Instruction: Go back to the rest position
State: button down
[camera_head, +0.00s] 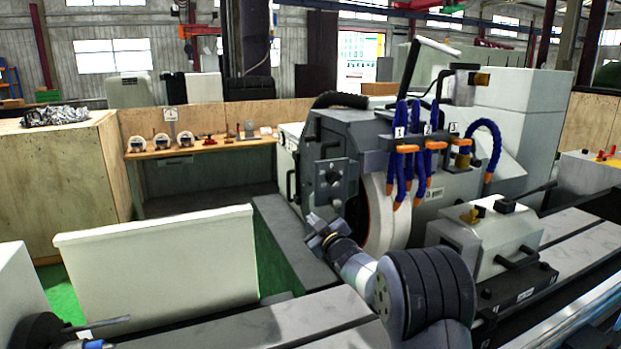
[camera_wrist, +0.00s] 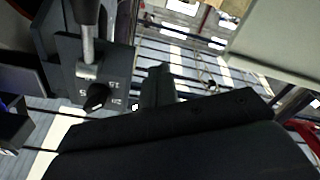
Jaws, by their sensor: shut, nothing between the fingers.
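My arm (camera_head: 425,285) reaches up from the bottom of the head view, in front of the grinder. My gripper (camera_head: 316,228) is at its far end, small and pale grey, pointing up and left. It appears shut with nothing held. It is in front of the grinder's dark control panel and left of the grinding wheel (camera_head: 388,215). I cannot tell the exact gap to the machine. In the wrist view a large dark shape fills the lower part, and a narrow dark piece stands up from it. A metal rod and a dark block with markings (camera_wrist: 92,65) are at the upper left.
Blue coolant hoses (camera_head: 402,150) with orange nozzles hang beside the wheel. A grey headstock unit (camera_head: 490,232) stands on the machine bed at right. A cream panel (camera_head: 160,265) stands at left. A wooden bench (camera_head: 200,148) with gauges is behind. A wooden crate (camera_head: 60,180) is at far left.

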jog(key=shift+s+a+r+b, duration=0.2)
jog(key=shift+s+r+b, duration=0.1)
jog(key=shift+r, duration=0.3)
jog(key=shift+s+a+r+b, duration=0.2)
jog(key=shift+s+r+b, duration=0.1)
jog(key=shift+r, duration=0.25)
jog(key=shift+d+m, duration=0.1)
jog(key=shift+m, duration=0.2)
